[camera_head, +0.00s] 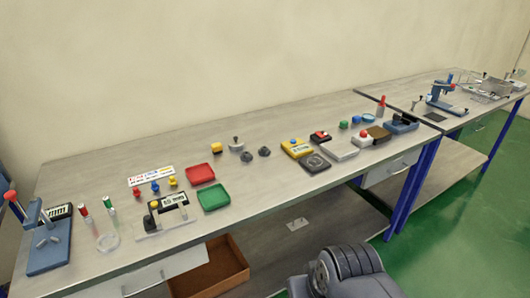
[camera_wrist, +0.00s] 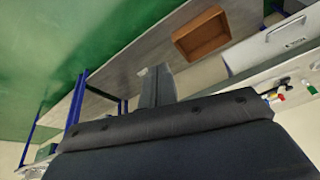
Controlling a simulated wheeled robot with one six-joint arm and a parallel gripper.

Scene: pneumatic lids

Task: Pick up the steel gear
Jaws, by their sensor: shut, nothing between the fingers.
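Two small dark grey pieces, one at the left (camera_head: 247,157) and one at the right (camera_head: 264,151), sit on the near workbench around its middle; either could be the steel gear, but they are too small to tell. A silver piece with a knob (camera_head: 236,146) stands just left of them. My gripper (camera_wrist: 156,70) shows in the wrist view with its dark fingers together and nothing between them. It is away from these pieces, over the floor side of the bench. The wrist view does not show the pieces.
The workbench (camera_head: 110,150) holds red (camera_head: 200,174) and green (camera_head: 213,198) trays left of the grey pieces. A brown bin (camera_head: 225,268) sits below. Bare bench lies before the pieces.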

